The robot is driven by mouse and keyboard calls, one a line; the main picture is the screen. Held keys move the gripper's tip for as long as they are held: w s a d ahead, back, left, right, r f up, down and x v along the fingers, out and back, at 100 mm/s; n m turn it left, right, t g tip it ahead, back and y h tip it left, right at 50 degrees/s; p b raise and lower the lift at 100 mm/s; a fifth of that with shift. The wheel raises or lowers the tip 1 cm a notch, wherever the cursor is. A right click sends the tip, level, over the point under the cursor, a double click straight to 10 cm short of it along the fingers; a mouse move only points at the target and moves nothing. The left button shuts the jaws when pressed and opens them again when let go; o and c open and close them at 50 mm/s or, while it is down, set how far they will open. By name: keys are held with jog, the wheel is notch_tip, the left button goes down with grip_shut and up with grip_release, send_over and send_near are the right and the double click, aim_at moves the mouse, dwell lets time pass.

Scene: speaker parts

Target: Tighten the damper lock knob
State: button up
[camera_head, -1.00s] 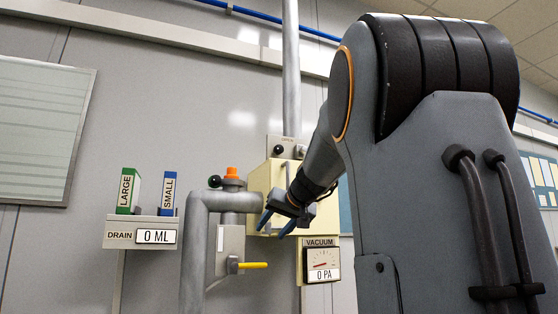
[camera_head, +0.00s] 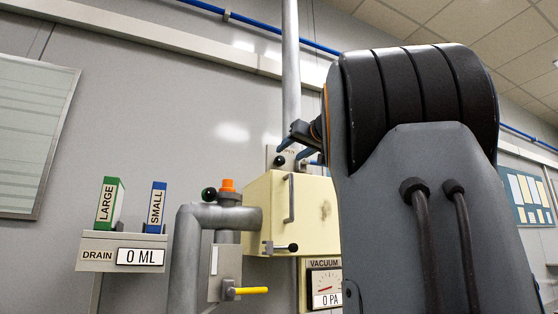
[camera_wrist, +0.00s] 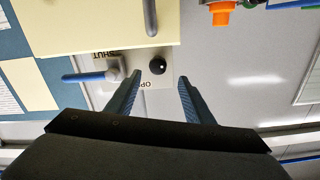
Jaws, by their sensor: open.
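A black ball-shaped knob (camera_wrist: 156,65) sits on the damper plate (camera_wrist: 104,91), which carries the words SHUT and OPEN, upside down in the wrist view. In the head view the knob (camera_head: 280,160) is just above the cream box. A blue-handled lever (camera_wrist: 88,77) lies beside the knob. My gripper (camera_wrist: 160,78) is open and empty, its fingers reaching toward the plate with the knob between and slightly beyond the tips. In the head view my gripper (camera_head: 290,150) is partly hidden by my arm. Whether a finger touches the knob I cannot tell.
The cream box (camera_head: 258,205) with a grey handle and black-knobbed latch (camera_head: 292,247) is just below. A grey pipe (camera_head: 187,250) with an orange cap (camera_head: 227,185) and yellow lever (camera_head: 250,290) stands left. The vacuum gauge (camera_head: 325,285) and drain display (camera_head: 125,255) are lower.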

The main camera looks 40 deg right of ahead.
aim_at(281, 160)
jog(key=p+x, duration=0.1)
jog(key=x, duration=0.1)
jog(key=p+x, duration=0.2)
jog(key=x, duration=0.1)
jog(key=shift+w+d+r, duration=0.1)
jog(key=shift+w+d, duration=0.15)
jog(key=shift+d, duration=0.15)
jog(key=shift+w, duration=0.55)
jog(key=c, duration=1.1)
jog(key=shift+o, duration=0.2)
jog(key=shift+m, duration=0.3)
